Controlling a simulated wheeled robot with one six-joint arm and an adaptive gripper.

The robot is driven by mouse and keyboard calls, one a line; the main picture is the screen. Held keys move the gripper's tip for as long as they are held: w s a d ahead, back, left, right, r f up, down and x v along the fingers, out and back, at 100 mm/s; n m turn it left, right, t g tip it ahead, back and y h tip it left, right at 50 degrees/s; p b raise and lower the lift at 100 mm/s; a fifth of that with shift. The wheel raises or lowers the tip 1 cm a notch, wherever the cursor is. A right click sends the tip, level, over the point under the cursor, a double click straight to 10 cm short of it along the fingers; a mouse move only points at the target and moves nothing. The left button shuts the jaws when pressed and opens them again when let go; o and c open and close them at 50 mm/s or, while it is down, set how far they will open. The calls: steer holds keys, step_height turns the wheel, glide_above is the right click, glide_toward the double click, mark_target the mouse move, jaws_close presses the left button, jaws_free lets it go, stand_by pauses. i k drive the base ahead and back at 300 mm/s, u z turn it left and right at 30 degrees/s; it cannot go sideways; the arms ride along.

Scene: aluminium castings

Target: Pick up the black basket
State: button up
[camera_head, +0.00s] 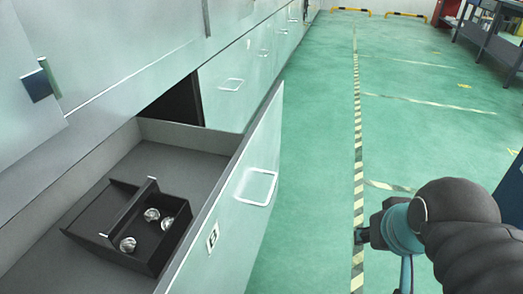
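The black basket (108,253) sits inside an open grey drawer (203,167) at the lower left. It is a low rectangular box with a raised bar or handle (128,208) across its middle. Several shiny silver castings (152,214) lie in its right part; its left part looks dark and empty. My arm shows at the lower right, over the floor and well apart from the drawer. My gripper's fingers do not show in this view.
The drawer front (247,190) with a white handle (257,187) stands out from a long row of pale cabinets (240,75). Green floor (310,150) with a striped line lies clear to the right. A shelf or bench (490,40) stands at the far right.

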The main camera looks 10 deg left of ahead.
mark_target(117, 215)
steer(key=u, duration=0.8)
steer(key=k, duration=1.1)
steer(key=u, duration=1.2)
